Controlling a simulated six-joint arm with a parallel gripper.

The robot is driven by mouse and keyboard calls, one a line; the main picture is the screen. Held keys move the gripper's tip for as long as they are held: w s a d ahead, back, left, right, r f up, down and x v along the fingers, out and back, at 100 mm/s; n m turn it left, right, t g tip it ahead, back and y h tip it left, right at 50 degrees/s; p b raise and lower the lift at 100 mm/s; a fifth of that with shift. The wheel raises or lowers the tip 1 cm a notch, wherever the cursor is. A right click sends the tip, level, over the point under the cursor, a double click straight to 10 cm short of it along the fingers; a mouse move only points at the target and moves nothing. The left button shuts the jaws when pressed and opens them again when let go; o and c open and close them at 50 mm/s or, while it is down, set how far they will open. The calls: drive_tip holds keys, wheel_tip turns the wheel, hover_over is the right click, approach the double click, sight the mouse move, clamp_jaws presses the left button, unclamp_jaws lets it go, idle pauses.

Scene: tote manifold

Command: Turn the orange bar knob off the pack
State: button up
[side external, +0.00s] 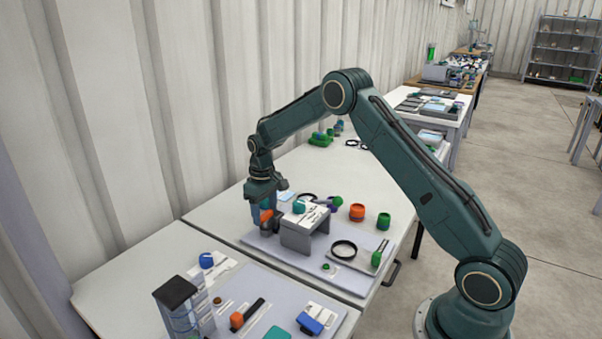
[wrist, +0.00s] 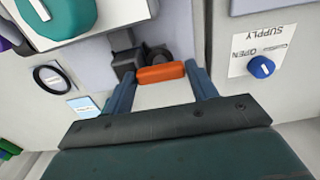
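The orange bar knob (wrist: 161,73) lies across the gap between my two fingers in the wrist view, one finger at each end. It also shows as an orange patch (side external: 265,216) below my gripper in the side external view. My gripper (wrist: 160,82) has its fingers spread about the bar's length; it also shows in the side external view (side external: 262,207), pointing down. I cannot tell whether the fingertips press on the bar or just stand beside it. Dark grey fittings (wrist: 126,65) sit right behind the knob, by the grey block.
A grey raised block (side external: 297,236) with a white top and a teal knob (side external: 299,207) stands right beside my gripper. A blue knob (wrist: 261,67) sits on a SUPPLY label plate. Orange (side external: 357,212) and green (side external: 384,220) cups and a black ring (side external: 344,249) lie to the right.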

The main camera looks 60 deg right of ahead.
drive_tip(key=c, duration=0.5)
drive_tip(key=shift+o, duration=0.2)
drive_tip(key=shift+m, duration=0.4)
drive_tip(key=m, duration=1.7)
